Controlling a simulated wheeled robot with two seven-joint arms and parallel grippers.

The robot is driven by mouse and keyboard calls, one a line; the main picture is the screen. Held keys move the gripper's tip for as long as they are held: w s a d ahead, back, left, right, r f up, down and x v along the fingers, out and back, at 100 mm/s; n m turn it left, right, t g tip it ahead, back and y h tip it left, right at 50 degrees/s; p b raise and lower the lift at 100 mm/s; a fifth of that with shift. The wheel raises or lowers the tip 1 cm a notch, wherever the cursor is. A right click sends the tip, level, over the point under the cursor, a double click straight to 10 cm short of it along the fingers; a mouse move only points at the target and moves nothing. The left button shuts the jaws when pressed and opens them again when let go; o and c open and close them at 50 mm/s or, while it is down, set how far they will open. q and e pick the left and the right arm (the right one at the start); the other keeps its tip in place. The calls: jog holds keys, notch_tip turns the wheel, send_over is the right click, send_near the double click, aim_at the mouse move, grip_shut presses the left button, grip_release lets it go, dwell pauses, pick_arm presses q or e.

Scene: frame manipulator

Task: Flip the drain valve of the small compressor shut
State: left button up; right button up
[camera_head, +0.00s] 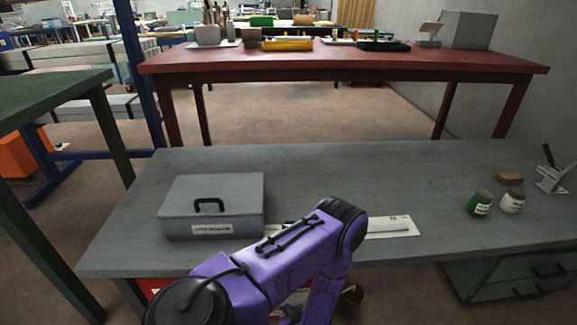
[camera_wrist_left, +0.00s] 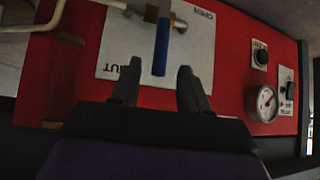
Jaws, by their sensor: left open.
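In the left wrist view the compressor's red front panel (camera_wrist_left: 232,62) fills most of the picture. A white plate (camera_wrist_left: 118,52) on it bears lettering that reads upside down, apparently OPEN at the upper right and SHUT at the lower left, partly cut off. The drain valve's blue lever (camera_wrist_left: 162,45) runs nearly straight up and down in the picture, over the plate. My left gripper (camera_wrist_left: 158,75) is open, with the lever's lower end between its fingertips; contact cannot be told. In the head view my purple arm hides this gripper and most of the compressor (camera_head: 153,287).
A pressure gauge (camera_wrist_left: 265,102) and two dark switches (camera_wrist_left: 260,55) (camera_wrist_left: 288,88) sit right of the plate. A grey box (camera_head: 215,205), a white strip (camera_head: 392,228), jars (camera_head: 480,203) and a small block (camera_head: 509,178) are on the grey table (camera_head: 330,170).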

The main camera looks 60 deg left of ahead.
pick_arm(q)
jog(key=v, duration=0.4)
jog(key=shift+d+r+p, duration=0.2)
jog(key=shift+d+p, duration=0.1)
jog(key=shift+p, duration=0.1)
jog(key=s+d+r+m+h, duration=0.3)
jog(key=s+d+m+h, duration=0.25)
jog(key=s+m, duration=0.2)
notch_tip(320, 180, up, 25)
jog(key=p, duration=2.3)
jog(key=shift+d+r+t+p, duration=0.2)
jog(key=shift+d+t+p, duration=0.15)
jog(key=shift+t+p, duration=0.05)
